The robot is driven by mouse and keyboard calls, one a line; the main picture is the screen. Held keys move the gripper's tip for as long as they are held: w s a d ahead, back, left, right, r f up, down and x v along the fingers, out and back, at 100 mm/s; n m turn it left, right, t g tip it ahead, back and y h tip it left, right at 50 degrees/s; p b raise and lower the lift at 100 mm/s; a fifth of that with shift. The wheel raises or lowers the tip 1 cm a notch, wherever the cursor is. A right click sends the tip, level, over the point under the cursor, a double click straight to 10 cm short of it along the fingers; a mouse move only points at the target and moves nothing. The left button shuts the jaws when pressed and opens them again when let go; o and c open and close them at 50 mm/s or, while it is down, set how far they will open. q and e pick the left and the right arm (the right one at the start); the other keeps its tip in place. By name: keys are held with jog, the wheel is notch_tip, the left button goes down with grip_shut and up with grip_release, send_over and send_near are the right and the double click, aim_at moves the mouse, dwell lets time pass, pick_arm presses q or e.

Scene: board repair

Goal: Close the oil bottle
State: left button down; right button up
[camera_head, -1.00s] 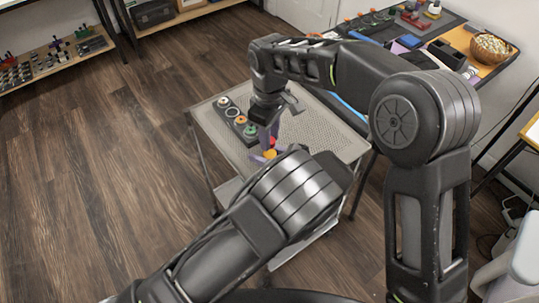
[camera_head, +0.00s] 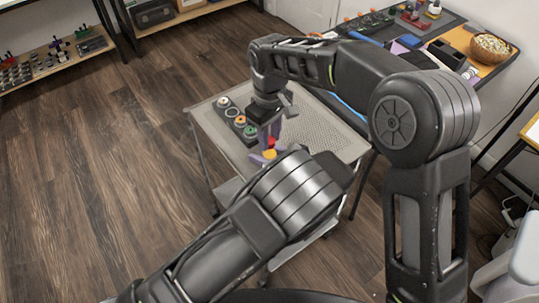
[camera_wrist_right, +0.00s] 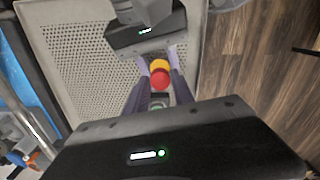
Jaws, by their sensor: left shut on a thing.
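The oil bottle shows as a yellow body (camera_head: 268,155) with a red top (camera_head: 271,143) above it, over the mesh cart. In the right wrist view the red top (camera_wrist_right: 159,79) overlaps the yellow body (camera_wrist_right: 159,65). My left gripper (camera_head: 266,157) is shut on the bottle; its forearm hides much of it in the head view. Its purple fingers (camera_wrist_right: 157,66) flank the yellow body in the wrist view. My right gripper (camera_head: 273,135) points down over the red top. Its fingers (camera_wrist_right: 160,84) look spread on either side of it, with gaps.
The cart's perforated top (camera_head: 325,125) has free room to the right of the grippers. A dark strip with several tape rolls (camera_head: 232,112) lies at its left. A crowded workbench (camera_head: 480,65) stands behind at right, with a bowl (camera_head: 490,48). Wood floor is open at left.

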jog(key=o, duration=0.4)
notch_tip(320, 180, up, 8)
jog(key=shift+f, duration=0.2)
dwell(0.4)
pick_arm(q)
jog(key=c, duration=0.8)
grip_release()
jog(key=shift+c, duration=0.2)
